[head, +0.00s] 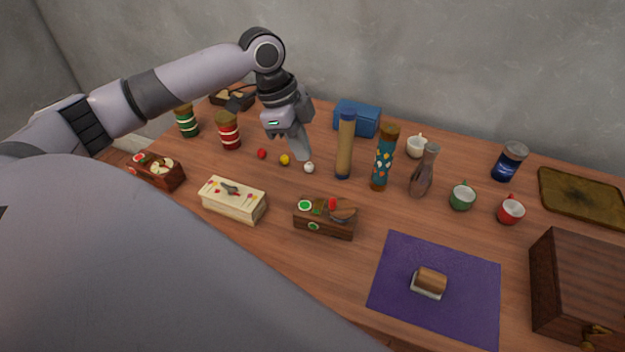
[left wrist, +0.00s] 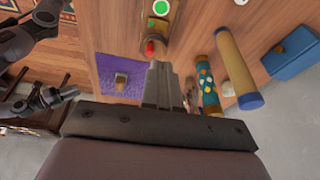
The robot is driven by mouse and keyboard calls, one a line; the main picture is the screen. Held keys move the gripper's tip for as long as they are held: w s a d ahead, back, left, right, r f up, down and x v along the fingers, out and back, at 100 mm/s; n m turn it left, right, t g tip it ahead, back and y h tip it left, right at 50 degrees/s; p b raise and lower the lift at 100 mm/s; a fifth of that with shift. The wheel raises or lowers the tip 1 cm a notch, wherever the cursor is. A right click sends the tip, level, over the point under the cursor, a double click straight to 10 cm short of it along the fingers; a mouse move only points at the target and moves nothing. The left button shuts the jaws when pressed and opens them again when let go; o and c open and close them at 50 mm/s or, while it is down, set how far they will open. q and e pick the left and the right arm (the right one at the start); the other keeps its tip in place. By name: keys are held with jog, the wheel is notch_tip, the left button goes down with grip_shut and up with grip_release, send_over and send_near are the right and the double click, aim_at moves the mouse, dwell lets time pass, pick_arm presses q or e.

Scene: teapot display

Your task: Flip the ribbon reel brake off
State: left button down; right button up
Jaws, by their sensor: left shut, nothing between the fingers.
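My left gripper (head: 303,154) is shut and empty, pointing down above the middle of the table. In the left wrist view its fingers (left wrist: 163,85) are together, with a brown wooden box just beyond the tips. That box (head: 312,226) has green round marks, a small red knob (head: 332,204) and a wooden disc (head: 344,209) on top. A small brown roll (head: 432,278) sits on a pale base on the purple mat (head: 394,292). I cannot tell for sure which piece is the ribbon reel brake. Dark jointed arm parts of mine show at the left of the wrist view.
A cream box (head: 232,206) and another brown box (head: 170,182) stand to the left. Small balls, a tan cylinder (head: 345,150), a patterned cylinder (head: 383,165), a vase (head: 422,178) and mugs stand behind. A wooden cabinet (head: 570,285) is at the right.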

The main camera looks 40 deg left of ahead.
aim_at(320, 203)
pick_arm(q)
jog(key=x, duration=0.8)
jog(key=a+x, duration=0.1)
jog(key=x, duration=0.4)
jog(key=shift+s+f, duration=0.1)
jog(key=shift+f, duration=0.4)
